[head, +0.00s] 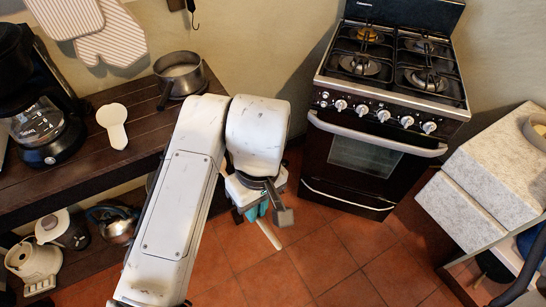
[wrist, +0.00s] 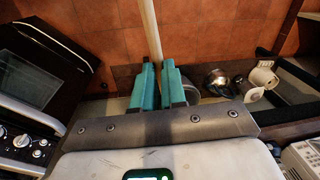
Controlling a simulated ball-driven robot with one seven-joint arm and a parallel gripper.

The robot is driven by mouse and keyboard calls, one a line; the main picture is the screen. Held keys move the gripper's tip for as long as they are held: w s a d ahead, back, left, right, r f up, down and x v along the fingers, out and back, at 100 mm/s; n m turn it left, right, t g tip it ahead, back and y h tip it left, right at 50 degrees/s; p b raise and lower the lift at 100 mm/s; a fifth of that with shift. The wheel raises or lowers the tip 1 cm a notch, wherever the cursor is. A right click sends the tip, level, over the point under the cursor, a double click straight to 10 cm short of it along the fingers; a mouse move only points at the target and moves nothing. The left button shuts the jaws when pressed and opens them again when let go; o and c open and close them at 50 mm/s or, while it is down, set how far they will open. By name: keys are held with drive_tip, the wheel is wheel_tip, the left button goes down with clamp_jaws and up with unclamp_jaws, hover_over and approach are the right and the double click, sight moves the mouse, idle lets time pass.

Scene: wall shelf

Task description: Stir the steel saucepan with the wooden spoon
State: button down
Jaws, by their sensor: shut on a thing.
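The steel saucepan (head: 190,87) stands upright on the dark wooden shelf at upper left in the head view, with its dark handle toward the front and something pale inside. My gripper (wrist: 157,72) has its teal fingers shut on the wooden spoon (wrist: 151,28), a pale stick running up out of the wrist view. In the head view my gripper (head: 258,208) hangs over the open floor, right of the shelf and apart from the saucepan. The spoon also shows there, slanting down below the fingers (head: 268,233). The spoon's bowl cannot be made out.
A white spoon rest (head: 113,123) and a coffee maker (head: 42,130) share the shelf (head: 90,172). A kettle (head: 113,222) and white appliances sit below. The stove (head: 385,120) stands at the back right, a pale counter (head: 490,180) at right. The tiled floor between is clear.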

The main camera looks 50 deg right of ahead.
drive_tip(key=w+f+n+p, duration=0.2)
drive_tip(key=w+f+p, duration=0.4)
drive_tip(key=p, duration=0.6)
drive_tip(key=shift+w+d, duration=0.25)
drive_tip(key=shift+w, duration=1)
drive_tip(key=shift+s+r+p, duration=0.15)
drive_tip(key=shift+r+p, duration=0.05)
drive_tip(key=shift+p, duration=0.4)
